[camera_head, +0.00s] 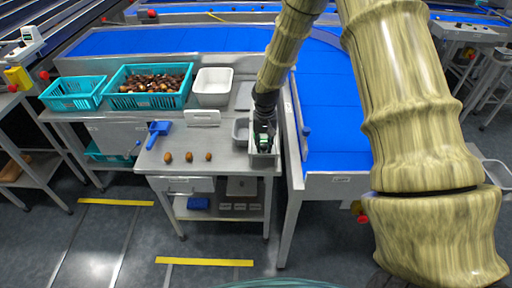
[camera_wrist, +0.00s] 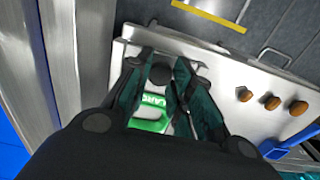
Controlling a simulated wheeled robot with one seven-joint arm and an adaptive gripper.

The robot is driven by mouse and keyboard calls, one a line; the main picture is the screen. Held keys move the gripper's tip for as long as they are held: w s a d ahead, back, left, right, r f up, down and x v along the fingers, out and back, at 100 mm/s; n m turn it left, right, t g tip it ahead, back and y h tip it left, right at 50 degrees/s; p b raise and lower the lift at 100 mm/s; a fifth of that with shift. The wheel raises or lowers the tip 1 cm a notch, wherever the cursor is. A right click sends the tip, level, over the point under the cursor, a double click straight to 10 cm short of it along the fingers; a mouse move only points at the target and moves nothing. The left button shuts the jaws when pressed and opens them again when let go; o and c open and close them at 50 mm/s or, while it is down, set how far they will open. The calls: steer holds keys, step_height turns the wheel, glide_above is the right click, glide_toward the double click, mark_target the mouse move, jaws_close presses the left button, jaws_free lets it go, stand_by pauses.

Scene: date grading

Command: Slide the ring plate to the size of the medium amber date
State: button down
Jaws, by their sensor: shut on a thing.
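Three brown dates stand in a row on the steel table: the left date (camera_head: 168,157), the middle date (camera_head: 189,156) and the right date (camera_head: 208,156). They also show at the right of the wrist view, the middle one (camera_wrist: 272,102) between the others. I cannot tell the amber shade apart. My gripper (camera_head: 264,143) is at the table's right side, right of the dates. In the wrist view my gripper (camera_wrist: 161,72) is shut on a round dark knob (camera_wrist: 160,76). A green label (camera_wrist: 150,125), partly hidden, reads "LARG". The ring plate itself is mostly hidden by my fingers.
A blue scoop (camera_head: 158,129) lies left on the table. A teal crate of dates (camera_head: 150,101), an empty teal crate (camera_head: 73,104) and a white bin (camera_head: 212,100) stand behind. A grey tray (camera_head: 240,130) is beside my gripper. A blue conveyor (camera_head: 330,120) runs along the right.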

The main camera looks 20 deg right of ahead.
steer(key=c, duration=1.2)
jaws_free()
step_height(320, 180, up, 12)
steer(key=shift+f, duration=0.1)
